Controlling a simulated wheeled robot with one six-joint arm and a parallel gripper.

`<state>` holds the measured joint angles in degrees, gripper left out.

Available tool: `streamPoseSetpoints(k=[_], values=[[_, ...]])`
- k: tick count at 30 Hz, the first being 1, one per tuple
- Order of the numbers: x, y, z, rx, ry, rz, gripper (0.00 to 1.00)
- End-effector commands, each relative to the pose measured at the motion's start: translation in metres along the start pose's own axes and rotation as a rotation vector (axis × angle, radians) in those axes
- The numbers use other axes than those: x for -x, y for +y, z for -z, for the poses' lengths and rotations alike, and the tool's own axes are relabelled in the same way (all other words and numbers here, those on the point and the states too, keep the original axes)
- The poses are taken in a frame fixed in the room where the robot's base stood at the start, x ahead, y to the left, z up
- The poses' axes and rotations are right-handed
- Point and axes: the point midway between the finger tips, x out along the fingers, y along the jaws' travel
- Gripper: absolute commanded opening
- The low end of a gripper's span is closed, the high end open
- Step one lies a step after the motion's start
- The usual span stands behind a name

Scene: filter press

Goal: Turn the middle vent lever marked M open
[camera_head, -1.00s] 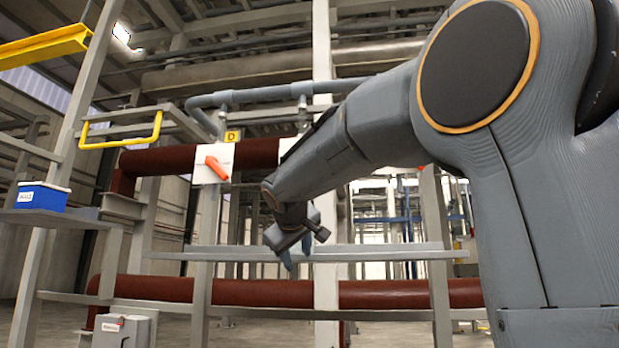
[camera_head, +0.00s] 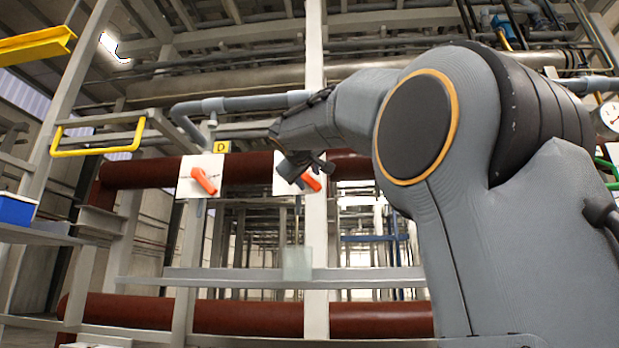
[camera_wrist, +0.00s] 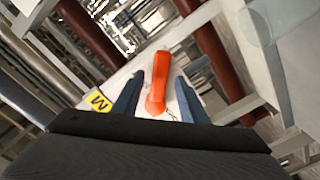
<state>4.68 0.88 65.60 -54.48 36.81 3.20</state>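The middle vent lever (camera_wrist: 158,82) is orange and sits on a white plate (camera_wrist: 146,70) with a yellow tag marked M (camera_wrist: 98,101) in the wrist view. In the head view the lever (camera_head: 311,181) shows partly behind my gripper (camera_head: 297,168). In the wrist view my gripper (camera_wrist: 158,95) is open, with one blue-grey finger on each side of the lever. I cannot tell whether either finger touches it. A second orange lever (camera_head: 204,181) on a white plate, tagged D (camera_head: 222,147), is to the left.
A dark red pipe (camera_head: 250,172) runs behind the plates, with another red pipe (camera_head: 245,318) low down. A grey rail (camera_head: 230,277) crosses below the levers. A yellow handle (camera_head: 97,153) and a blue box (camera_head: 17,209) are at left.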

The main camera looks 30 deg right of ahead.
Motion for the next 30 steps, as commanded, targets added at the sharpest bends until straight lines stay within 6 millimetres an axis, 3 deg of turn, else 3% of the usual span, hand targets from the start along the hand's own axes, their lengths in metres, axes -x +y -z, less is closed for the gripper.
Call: streamPoseSetpoints(k=[6, 17, 18, 25, 30], values=[[-0.027, 0.001, 0.000, 0.000, -0.002, 0.000, 0.39], [-0.035, 0.001, -0.002, -0.001, -0.002, -0.002, 0.39], [-0.035, 0.001, -0.002, -0.001, -0.002, -0.001, 0.37], [-0.034, 0.001, -0.002, -0.001, -0.002, -0.001, 0.00], [-0.034, 0.001, -0.002, -0.001, -0.002, -0.001, 0.00]])
